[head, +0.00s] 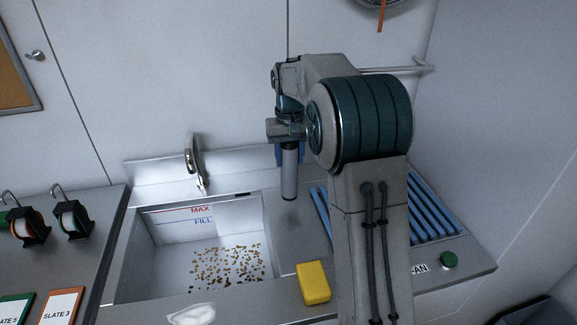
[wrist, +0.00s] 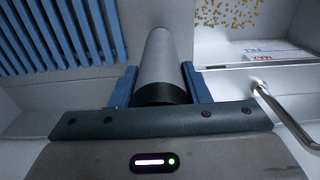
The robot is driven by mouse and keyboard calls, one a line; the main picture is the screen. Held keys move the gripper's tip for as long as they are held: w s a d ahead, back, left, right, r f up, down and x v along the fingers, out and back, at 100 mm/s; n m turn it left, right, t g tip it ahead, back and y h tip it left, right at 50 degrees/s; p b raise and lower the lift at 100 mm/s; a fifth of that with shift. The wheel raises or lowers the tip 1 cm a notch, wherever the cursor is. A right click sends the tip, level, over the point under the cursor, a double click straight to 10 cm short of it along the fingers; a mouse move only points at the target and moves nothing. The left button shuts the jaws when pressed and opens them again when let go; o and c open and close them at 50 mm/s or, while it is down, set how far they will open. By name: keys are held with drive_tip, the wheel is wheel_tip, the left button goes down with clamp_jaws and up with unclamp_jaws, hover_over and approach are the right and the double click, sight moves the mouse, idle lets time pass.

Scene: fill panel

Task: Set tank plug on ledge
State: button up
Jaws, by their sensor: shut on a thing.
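The tank plug looks like a grey cylinder (head: 289,174) with a dark band at its upper end. My gripper (head: 290,150) is shut on it and holds it upright, above the counter strip between the sink and the blue slats. In the wrist view the grey cylinder (wrist: 161,62) sits between the two blue fingers of my gripper (wrist: 160,85). The metal ledge (head: 285,213) beside the sink lies below it. Whether the cylinder's lower end touches the surface, I cannot tell.
The sink basin (head: 150,255) has MAX and FILL lines and brown specks on its floor. A faucet (head: 193,163) stands behind it. A yellow sponge (head: 313,283) lies on the front edge. Blue slats (head: 432,215) and a green button (head: 449,259) are at right.

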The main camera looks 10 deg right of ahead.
sight(288, 168)
drive_tip(key=shift+w+a+f, duration=0.1)
drive_tip(key=shift+w+f, duration=0.05)
drive_tip(key=shift+w, duration=0.1)
drive_tip(key=shift+f, duration=2.1)
drive_tip(key=o, duration=1.2)
